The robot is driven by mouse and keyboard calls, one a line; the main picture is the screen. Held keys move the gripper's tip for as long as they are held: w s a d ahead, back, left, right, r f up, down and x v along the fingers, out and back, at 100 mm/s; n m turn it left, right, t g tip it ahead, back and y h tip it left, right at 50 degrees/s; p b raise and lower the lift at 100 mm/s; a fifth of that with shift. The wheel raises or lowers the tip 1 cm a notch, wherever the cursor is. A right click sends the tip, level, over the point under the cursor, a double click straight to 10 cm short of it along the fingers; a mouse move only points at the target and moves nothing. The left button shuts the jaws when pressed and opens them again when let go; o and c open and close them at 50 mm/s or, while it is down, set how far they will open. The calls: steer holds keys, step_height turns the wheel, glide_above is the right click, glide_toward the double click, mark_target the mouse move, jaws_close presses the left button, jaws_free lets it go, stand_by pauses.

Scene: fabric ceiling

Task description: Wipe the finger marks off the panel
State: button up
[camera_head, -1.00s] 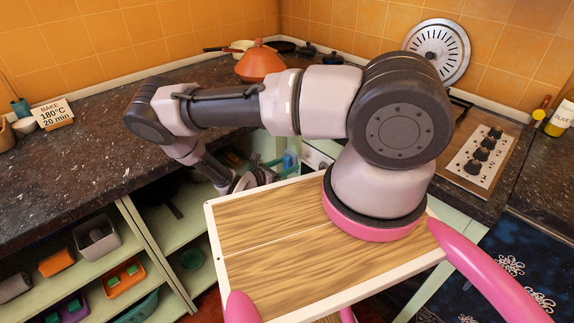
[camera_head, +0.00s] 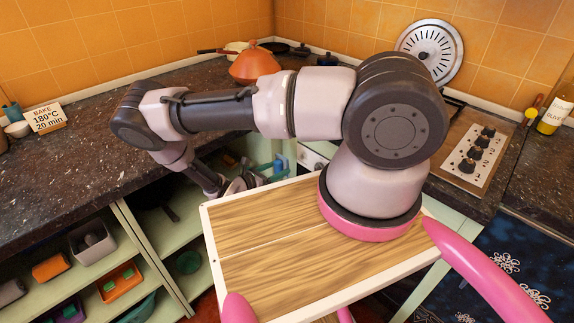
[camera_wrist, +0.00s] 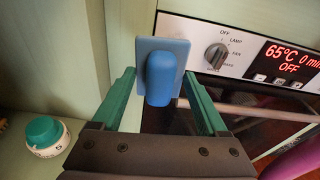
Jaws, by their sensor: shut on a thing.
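My gripper (camera_wrist: 160,85) has green fingers shut on a blue wiping pad (camera_wrist: 162,68), a flat plate with a rounded handle. The pad is at the panel's left end, in front of the pale green cabinet frame. I cannot tell whether it touches the surface. No finger marks can be made out. In the head view the blue pad (camera_head: 282,163) shows small beyond my arm, left of the panel (camera_head: 313,160).
A green and white timer (camera_wrist: 45,135) sits at lower left in the wrist view. The dark oven door (camera_wrist: 235,110) lies below the panel. The dark countertop (camera_head: 95,140) overhangs open shelves at left. An orange tagine (camera_head: 256,65) stands in the far corner.

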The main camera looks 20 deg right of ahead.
mark_target(299, 155)
steer(key=r+x, duration=0.1)
steer(key=x, duration=0.5)
steer(key=shift+d, duration=0.2)
steer(key=shift+x, duration=1.05)
stand_by(0.6)
steer(key=shift+r, duration=0.15)
steer(key=shift+s+d, duration=0.2)
steer(key=shift+s, duration=0.4)
steer(key=shift+s+d, duration=0.25)
steer(key=shift+s, duration=0.35)
steer(key=shift+s+d, duration=0.2)
steer(key=shift+s, duration=0.45)
steer(key=shift+d, duration=0.1)
steer(key=shift+w, duration=0.15)
steer(key=shift+w+a, duration=0.25)
steer(key=shift+w, duration=0.55)
steer(key=shift+w+a, duration=0.2)
steer(key=shift+w, duration=0.6)
steer(key=shift+w+r, duration=0.1)
steer(key=shift+w, duration=0.2)
steer(key=shift+c, duration=0.7)
